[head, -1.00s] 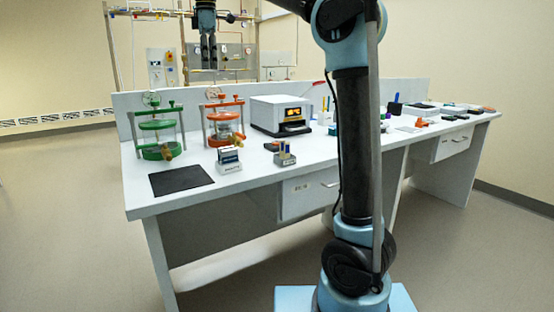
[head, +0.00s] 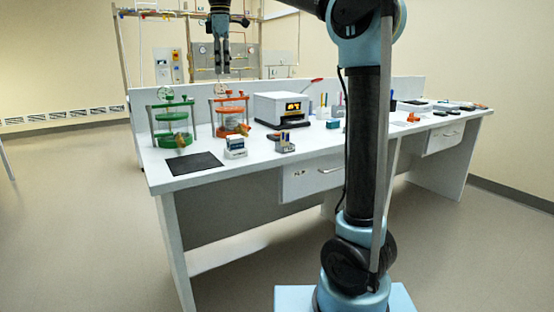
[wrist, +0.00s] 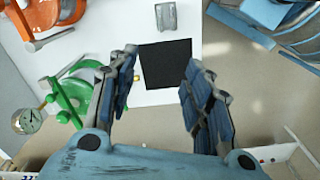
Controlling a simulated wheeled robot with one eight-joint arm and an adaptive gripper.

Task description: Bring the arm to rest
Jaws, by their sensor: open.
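My gripper (head: 220,56) hangs high above the back left part of the bench in the head view, fingers pointing down. In the wrist view my gripper (wrist: 158,92) has its two blue-padded fingers spread apart, with nothing between them. Beyond the fingers, well below, lies a black mat (wrist: 166,64) on the white bench top. The mat (head: 194,163) also shows at the bench's left front in the head view. The gripper touches nothing.
A green-framed vessel (head: 173,121) and an orange-framed vessel (head: 230,115) stand at the bench's left. Small racks (head: 235,148) sit in front. A pipe frame (head: 120,55) rises behind.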

